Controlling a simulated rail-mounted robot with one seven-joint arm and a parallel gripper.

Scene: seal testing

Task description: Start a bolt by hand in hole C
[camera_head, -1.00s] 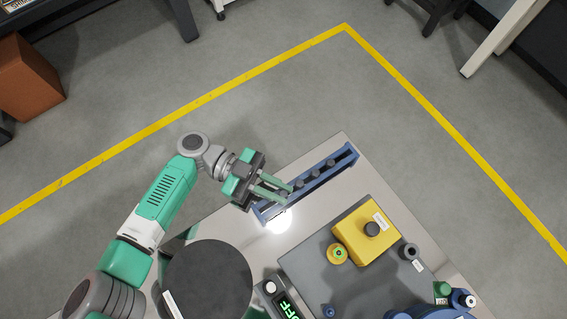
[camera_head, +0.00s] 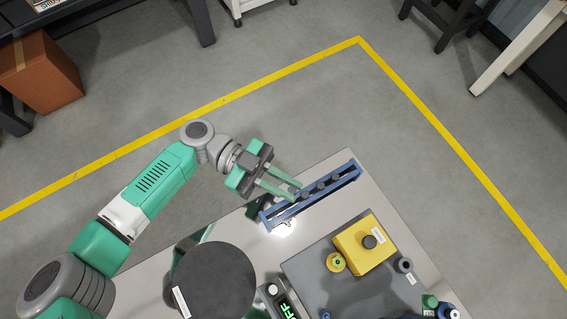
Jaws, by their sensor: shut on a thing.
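A narrow blue rack (camera_head: 350,178) lies slantwise along the far edge of the steel table, with several dark grey bolts (camera_head: 322,185) standing in its right part. My gripper (camera_head: 297,192) hangs over the rack's middle from the upper left. Its long green fingers are closed together on a bolt, which the fingers mostly hide. I cannot tell how far the bolt is clear of the rack. Only a sliver of a blue round part shows at the bottom edge. No hole marked C can be made out.
A yellow box with a black button (camera_head: 366,243) stands on a grey plate (camera_head: 310,268). A dark round disc (camera_head: 214,281) and a display unit (camera_head: 285,300) are near the front. Small bottles (camera_head: 430,301) stand at the lower right.

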